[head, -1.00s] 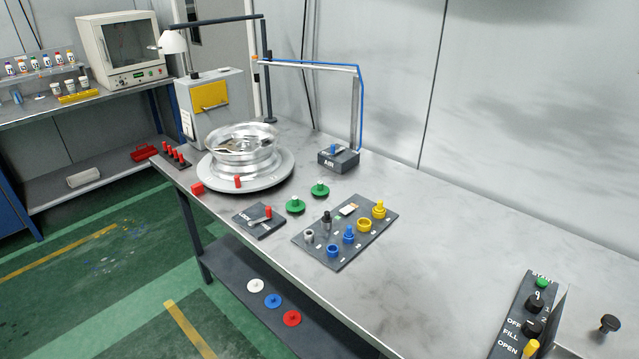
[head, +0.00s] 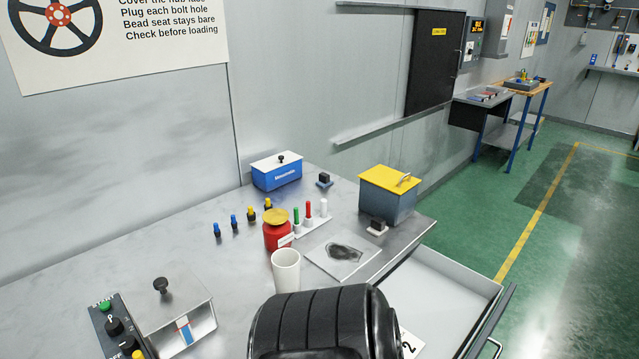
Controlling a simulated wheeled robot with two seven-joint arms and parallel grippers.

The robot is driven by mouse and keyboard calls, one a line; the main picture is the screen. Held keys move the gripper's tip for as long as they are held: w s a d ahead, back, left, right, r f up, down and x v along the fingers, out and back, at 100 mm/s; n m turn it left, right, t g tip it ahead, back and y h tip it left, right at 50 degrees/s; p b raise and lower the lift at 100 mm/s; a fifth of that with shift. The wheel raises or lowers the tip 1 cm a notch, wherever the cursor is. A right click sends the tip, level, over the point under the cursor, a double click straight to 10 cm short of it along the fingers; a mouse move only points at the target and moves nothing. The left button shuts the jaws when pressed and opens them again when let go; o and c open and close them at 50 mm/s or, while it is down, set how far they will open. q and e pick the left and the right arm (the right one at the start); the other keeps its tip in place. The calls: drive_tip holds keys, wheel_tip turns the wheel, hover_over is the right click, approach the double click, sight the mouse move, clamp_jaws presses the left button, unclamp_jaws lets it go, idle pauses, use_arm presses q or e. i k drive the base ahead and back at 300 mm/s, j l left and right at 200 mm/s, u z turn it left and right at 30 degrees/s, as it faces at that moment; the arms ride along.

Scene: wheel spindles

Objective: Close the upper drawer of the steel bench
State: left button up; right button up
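The steel bench (head: 120,240) runs across the head view from the left towards the middle. A drawer (head: 450,285) with a pale, bare inside stands pulled out from the bench's front edge at the lower right. Its dark front panel (head: 500,310) is well away from the bench, and a handle (head: 490,347) shows at the bottom edge. A white card with a 2 lies near the drawer's near end, partly hidden. Whether another drawer lies below cannot be seen. Neither of my grippers is in view.
A large black ribbed shape covers the bottom middle and hides part of the bench and drawer. On the bench stand a yellow-lidded box (head: 388,193), a blue box (head: 277,172), a red canister (head: 277,232) and a white cup (head: 286,270). Green floor right of the drawer is clear.

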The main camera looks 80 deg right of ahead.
sight(445, 305)
drive_tip(key=k+z, duration=0.1)
drive_tip(key=z, duration=3.4)
